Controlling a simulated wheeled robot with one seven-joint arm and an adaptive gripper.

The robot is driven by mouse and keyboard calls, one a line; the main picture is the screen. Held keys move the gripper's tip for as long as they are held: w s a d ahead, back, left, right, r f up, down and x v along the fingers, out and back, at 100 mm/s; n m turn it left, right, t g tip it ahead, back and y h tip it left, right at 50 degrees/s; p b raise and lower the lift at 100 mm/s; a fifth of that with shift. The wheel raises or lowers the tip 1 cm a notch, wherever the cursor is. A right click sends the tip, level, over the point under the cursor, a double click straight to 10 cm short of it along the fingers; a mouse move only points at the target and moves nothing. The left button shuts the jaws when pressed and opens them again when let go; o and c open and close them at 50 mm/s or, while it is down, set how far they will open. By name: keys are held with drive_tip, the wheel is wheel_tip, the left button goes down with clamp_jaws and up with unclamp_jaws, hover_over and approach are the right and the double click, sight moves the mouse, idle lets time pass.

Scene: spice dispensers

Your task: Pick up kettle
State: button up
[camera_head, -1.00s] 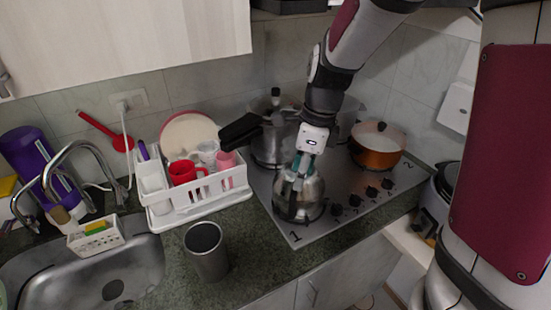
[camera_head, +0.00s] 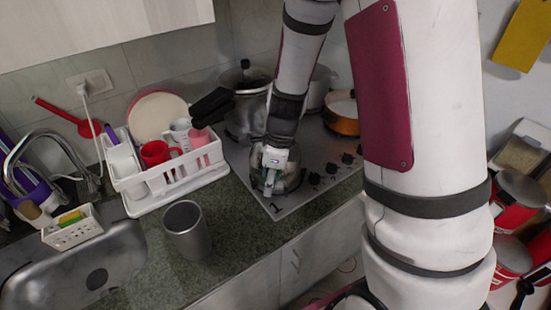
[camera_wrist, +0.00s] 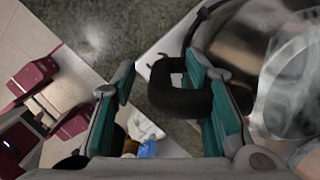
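The silver kettle (camera_head: 257,173) stands on the front left of the stove, largely hidden by my gripper (camera_head: 277,184) in the head view. In the wrist view its shiny body (camera_wrist: 240,38) is at the right, with a clear, glassy-looking part beside it. Its black handle (camera_wrist: 172,92) reaches into the space between the fingers of my gripper (camera_wrist: 162,70). The fingers with teal pads are apart. The handle is close to the right finger, which seems to pass through its loop; contact cannot be told. The left finger stands clear of the handle.
A steel pot (camera_head: 246,78) and an orange pan (camera_head: 343,114) stand at the back of the stove (camera_head: 290,205). A white dish rack (camera_head: 180,184) with cups is to the left. A grey tumbler (camera_head: 187,232) stands on the counter before it, right of the sink (camera_head: 100,270).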

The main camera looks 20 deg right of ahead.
drive_tip(key=shift+f, duration=0.45)
drive_tip(key=shift+a, duration=0.1)
clamp_jaws()
drive_tip(key=shift+w+r, duration=0.1)
drive_tip(key=shift+r, duration=0.1)
